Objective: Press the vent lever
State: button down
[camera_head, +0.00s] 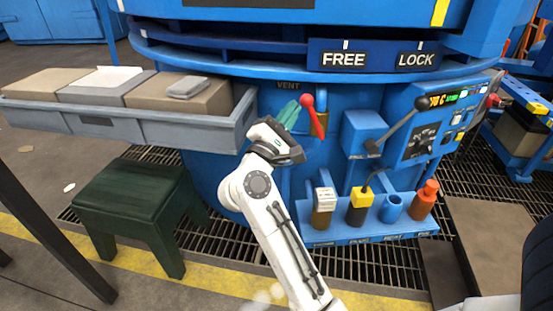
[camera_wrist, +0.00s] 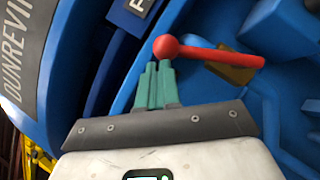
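The vent lever (camera_head: 314,115) is a red bar with a round red knob at its upper end, in front of a brass plate (camera_head: 323,130) on the blue furnace body. The lettering VENT (camera_head: 288,85) is to its upper left. In the wrist view the lever (camera_wrist: 220,57) points right from its knob (camera_wrist: 165,47). My gripper (camera_head: 292,107) has green fingers and is just left of the knob in the head view. In the wrist view its fingertips (camera_wrist: 158,64) are together, with nothing seen between them, right by the knob. I cannot tell whether they touch it.
A grey tray (camera_head: 150,120) with blocks sticks out at the left, above a dark green stool (camera_head: 135,195). A black-handled lever (camera_head: 400,125) and control panel (camera_head: 440,120) are on the right. A blue rack (camera_head: 340,232) of bottles and holders is below.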

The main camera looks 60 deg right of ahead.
jog(key=shift+s+d+r+m+g, duration=0.2)
jog(key=shift+s+d+r, duration=0.05)
jog(key=shift+s+r, duration=0.25)
jog(key=shift+s+d+r+m+g, duration=0.2)
jog(key=shift+s+r, duration=0.2)
jog(key=shift+s, duration=0.05)
jog(key=shift+s+d+r+p, duration=0.2)
jog(key=shift+s+d+r, duration=0.1)
jog(key=shift+s, duration=0.2)
jog(key=shift+s+d+r+p, duration=0.15)
jog(key=shift+s+d+p, duration=0.1)
jog(key=shift+s, duration=0.2)
